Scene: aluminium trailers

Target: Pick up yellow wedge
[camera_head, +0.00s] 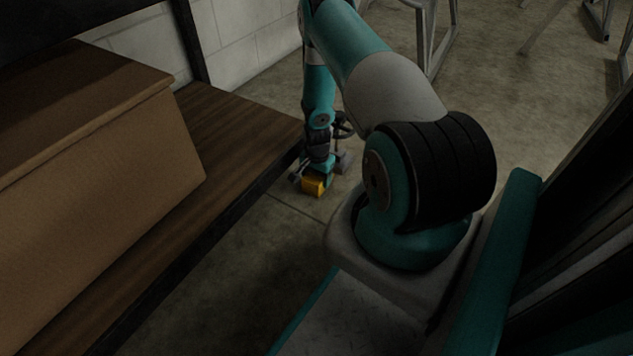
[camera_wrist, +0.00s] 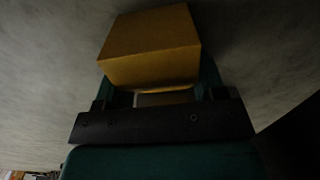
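The yellow wedge (camera_head: 313,186) shows low over the floor at the end of my arm in the head view. In the wrist view the yellow wedge (camera_wrist: 150,48) fills the space ahead of my gripper (camera_wrist: 158,82), with a teal finger close against each side. My gripper (camera_head: 318,180) points down in the head view and appears shut on the wedge. The wedge hides part of the fingers. I cannot tell whether its underside touches the floor.
A wooden shelf (camera_head: 228,130) with a dark frame stands at the left, and a large brown box (camera_head: 110,190) lies on it. Metal trestle legs (camera_head: 437,40) stand at the back. The concrete floor (camera_head: 262,250) is bare between the shelf and my base.

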